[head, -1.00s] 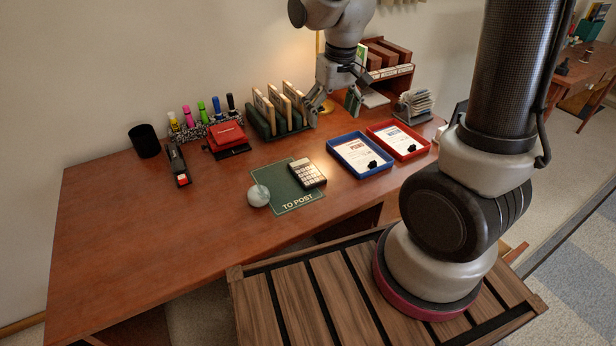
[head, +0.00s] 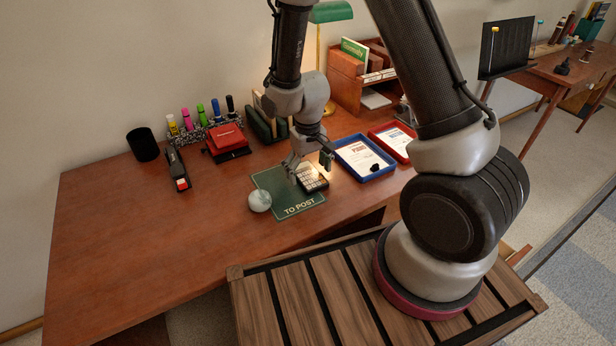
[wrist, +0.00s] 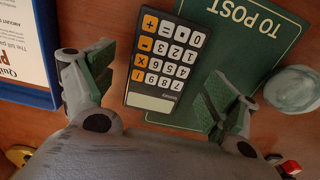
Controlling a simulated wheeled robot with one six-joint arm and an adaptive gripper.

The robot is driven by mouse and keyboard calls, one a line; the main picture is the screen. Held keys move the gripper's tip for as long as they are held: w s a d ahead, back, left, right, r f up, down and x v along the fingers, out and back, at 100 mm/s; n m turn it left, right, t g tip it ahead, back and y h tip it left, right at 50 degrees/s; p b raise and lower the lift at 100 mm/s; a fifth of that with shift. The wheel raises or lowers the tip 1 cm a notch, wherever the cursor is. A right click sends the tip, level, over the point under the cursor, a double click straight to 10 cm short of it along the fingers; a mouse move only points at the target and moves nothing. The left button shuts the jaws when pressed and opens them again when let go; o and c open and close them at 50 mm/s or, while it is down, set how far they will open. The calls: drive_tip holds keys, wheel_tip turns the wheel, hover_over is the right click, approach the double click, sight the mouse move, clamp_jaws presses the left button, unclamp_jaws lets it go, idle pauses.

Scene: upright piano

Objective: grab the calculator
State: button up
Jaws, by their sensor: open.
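The calculator (wrist: 166,62) is dark with white and orange keys. In the wrist view it lies between the two spread fingers of my gripper (wrist: 160,98), partly over the edge of the green "TO POST" mat (wrist: 235,40). In the head view the calculator (head: 313,179) shows at the mat's upper right, partly hidden by my gripper (head: 310,170). My gripper is open, pointing down over the calculator, and holds nothing. I cannot tell the exact height of the fingertips above the desk.
A glass ball (head: 259,198) sits on the mat's left edge. A blue tray (head: 364,157) with papers stands close to the right of the calculator, with a red tray (head: 393,138) beyond.

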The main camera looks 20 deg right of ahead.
drive_tip(key=shift+f, duration=0.35)
drive_tip(key=c, duration=1.2)
drive_tip(key=shift+r, duration=0.2)
